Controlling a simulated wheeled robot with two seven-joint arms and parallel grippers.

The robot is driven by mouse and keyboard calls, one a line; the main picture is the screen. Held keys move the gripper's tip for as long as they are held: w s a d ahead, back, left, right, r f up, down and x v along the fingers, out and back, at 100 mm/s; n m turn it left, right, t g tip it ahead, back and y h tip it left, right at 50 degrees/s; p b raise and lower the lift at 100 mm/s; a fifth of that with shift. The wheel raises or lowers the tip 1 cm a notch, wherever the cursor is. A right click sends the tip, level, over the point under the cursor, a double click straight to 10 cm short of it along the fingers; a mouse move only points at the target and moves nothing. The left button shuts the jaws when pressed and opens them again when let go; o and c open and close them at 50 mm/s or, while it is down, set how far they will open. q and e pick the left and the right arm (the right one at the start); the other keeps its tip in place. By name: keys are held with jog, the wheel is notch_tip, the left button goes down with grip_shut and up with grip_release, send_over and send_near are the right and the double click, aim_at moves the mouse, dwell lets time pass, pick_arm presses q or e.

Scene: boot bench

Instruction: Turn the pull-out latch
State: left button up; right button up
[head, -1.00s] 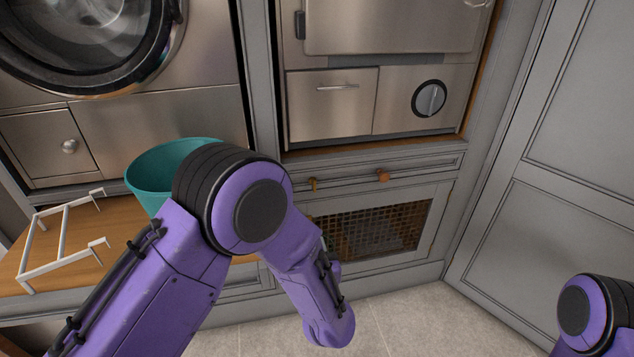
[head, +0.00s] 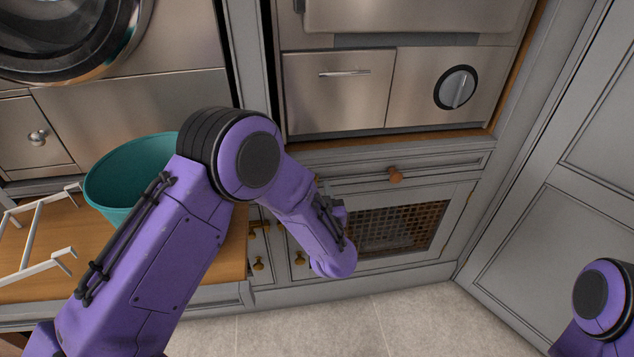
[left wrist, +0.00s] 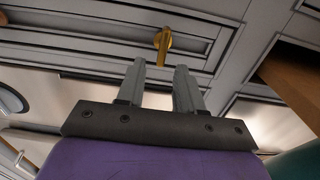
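The latch (left wrist: 162,40) is a small brass piece on a grey framed panel in the left wrist view. It stands out just beyond and between my left fingertips. My left gripper (left wrist: 160,68) is open, with two grey fingers apart and nothing between them. I cannot tell any contact with the latch. In the head view my purple left arm (head: 310,225) reaches toward the grey cabinet and hides the left gripper and most of the latch area. My right arm (head: 603,300) shows at the lower right; its gripper is out of view.
A drawer with a wooden knob (head: 395,176) sits above a mesh-front door (head: 405,228). A teal bucket (head: 128,180) and a white rack (head: 32,240) stand on the wooden bench. A steel appliance (head: 425,85) is above; the floor is clear.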

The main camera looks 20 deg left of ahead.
aim_at(316, 181)
pick_arm(q)
jog(key=shift+x, duration=1.65)
jog(key=shift+c, duration=0.3)
grip_shut()
jog(key=shift+s, duration=0.1)
jog(key=shift+a+n, duration=0.1)
jog(key=shift+n, duration=0.3)
jog(key=n+b, duration=0.1)
jog(key=n, duration=0.4)
jog(key=a+f+n+b, duration=0.1)
jog(key=n, duration=0.5)
jog(key=s+n+b, duration=0.1)
jog(key=n+b, duration=0.1)
jog(key=n, duration=0.4)
jog(key=shift+a+f, duration=0.25)
jog(key=shift+f, duration=0.15)
